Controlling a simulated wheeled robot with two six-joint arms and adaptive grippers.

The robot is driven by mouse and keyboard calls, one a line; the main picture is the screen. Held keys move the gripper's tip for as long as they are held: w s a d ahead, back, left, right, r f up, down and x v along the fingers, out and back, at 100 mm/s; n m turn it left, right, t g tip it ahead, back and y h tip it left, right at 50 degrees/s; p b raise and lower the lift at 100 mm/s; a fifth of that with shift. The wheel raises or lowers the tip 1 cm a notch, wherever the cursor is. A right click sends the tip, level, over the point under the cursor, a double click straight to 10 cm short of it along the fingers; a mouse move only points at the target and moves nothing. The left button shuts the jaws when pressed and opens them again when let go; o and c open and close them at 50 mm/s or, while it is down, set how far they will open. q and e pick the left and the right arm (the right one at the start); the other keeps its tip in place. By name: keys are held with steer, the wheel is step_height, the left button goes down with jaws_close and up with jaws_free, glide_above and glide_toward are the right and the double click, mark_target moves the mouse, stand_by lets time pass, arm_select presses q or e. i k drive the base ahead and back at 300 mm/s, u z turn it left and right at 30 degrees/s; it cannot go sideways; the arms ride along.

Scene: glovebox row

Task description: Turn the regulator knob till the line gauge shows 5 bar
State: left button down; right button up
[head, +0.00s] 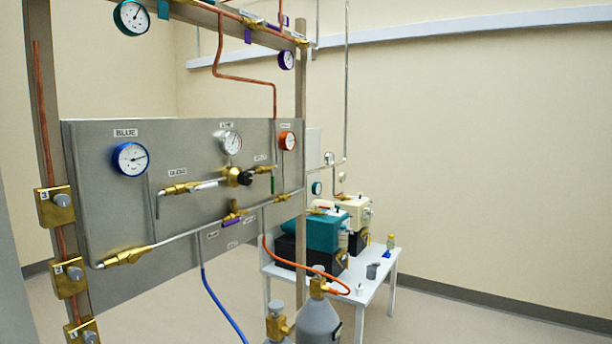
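The grey metal panel (100,215) faces me at an angle on the left. The line gauge (231,143), white-faced with a silver rim, sits at its upper middle under a small label that seems to read "LINE". Its needle is too small to read a value. Below it a brass regulator body (231,176) carries a black knob (245,178) that sticks out toward the right. Neither of my grippers is in view.
Brass blocks (55,206) line the left post. Gas cylinders (319,325) with an orange hose stand at lower middle. A white table (375,290) with pumps is behind. Floor at right is clear.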

mark_target(246, 178)
steer(key=i, duration=0.95)
steer(key=u, duration=0.4)
